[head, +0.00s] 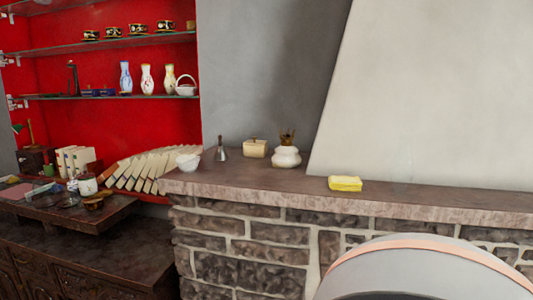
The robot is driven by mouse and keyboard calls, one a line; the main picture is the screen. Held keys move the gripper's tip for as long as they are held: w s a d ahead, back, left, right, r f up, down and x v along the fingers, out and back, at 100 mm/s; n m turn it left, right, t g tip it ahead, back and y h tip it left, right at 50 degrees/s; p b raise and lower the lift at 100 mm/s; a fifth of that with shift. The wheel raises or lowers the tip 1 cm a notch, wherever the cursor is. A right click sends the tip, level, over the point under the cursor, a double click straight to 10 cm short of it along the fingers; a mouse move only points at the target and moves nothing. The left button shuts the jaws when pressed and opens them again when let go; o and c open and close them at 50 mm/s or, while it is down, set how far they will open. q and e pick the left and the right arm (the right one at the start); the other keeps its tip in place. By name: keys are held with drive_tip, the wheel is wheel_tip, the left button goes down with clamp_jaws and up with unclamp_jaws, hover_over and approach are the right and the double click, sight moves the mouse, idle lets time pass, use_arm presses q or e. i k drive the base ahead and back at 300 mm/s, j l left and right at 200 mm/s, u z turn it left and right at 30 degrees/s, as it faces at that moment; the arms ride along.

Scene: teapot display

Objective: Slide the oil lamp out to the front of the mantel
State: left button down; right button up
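The oil lamp (286,157) stands upright on the stone mantel (420,201), set back towards the wall. It has a squat white body and a dark brass-coloured burner on top, with no glass chimney visible. Neither my left nor my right gripper is in the head view, so nothing is seen touching the lamp.
On the mantel stand a white bowl (188,162), a small bell (221,152), a cream lidded box (255,148) and a yellow block (345,183). The mantel in front of the lamp is clear. Left are red-backed shelves (100,60) and a dark cabinet (85,265).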

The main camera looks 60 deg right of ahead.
sight(288, 157)
drive_tip(key=i+j, duration=0.3)
drive_tip(key=i, duration=0.25)
drive_tip(key=i+j, duration=0.3)
drive_tip(key=i, duration=0.2)
drive_tip(key=i+z, duration=0.2)
drive_tip(key=z, duration=0.3)
drive_tip(key=i+z, duration=0.15)
drive_tip(key=z, duration=0.35)
drive_tip(key=i+j+z, duration=0.15)
drive_tip(key=z, duration=0.35)
drive_tip(key=i+z, duration=0.1)
drive_tip(key=z, duration=0.4)
drive_tip(key=i+j+z, duration=0.15)
drive_tip(key=z, duration=0.35)
drive_tip(key=j+z, duration=0.1)
drive_tip(key=z, duration=0.4)
drive_tip(key=i+j+z, duration=0.15)
drive_tip(key=z, duration=0.25)
drive_tip(key=i+j+z, duration=0.1)
drive_tip(key=z, duration=0.25)
drive_tip(key=j+z, duration=0.25)
drive_tip(key=z, duration=0.15)
drive_tip(key=i, duration=0.05)
